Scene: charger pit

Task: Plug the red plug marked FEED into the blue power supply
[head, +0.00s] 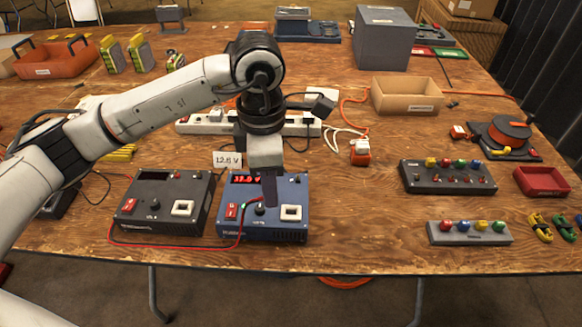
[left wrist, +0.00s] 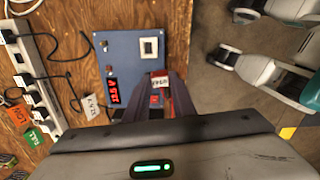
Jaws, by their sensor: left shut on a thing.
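The blue power supply (head: 281,230) stands near the table's front edge, with a lit red display, a dark knob and a white-framed square (head: 291,212) on its face. It also shows in the left wrist view (left wrist: 126,46). My left gripper (head: 270,203) points down over its face and hides part of it. In the left wrist view its fingers are shut on the red plug (left wrist: 160,81), whose white label looks like FEED. The plug is close to the supply's face; I cannot tell whether it touches. It is mostly hidden in the head view. My right gripper is out of view.
A black power supply (head: 160,202) stands just left, with a red cable (head: 165,245) running along the front. A voltage card (head: 227,159) and a white power strip (head: 205,125) are behind. Black (head: 448,176) and grey (head: 468,234) panels lie right. Table between is clear.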

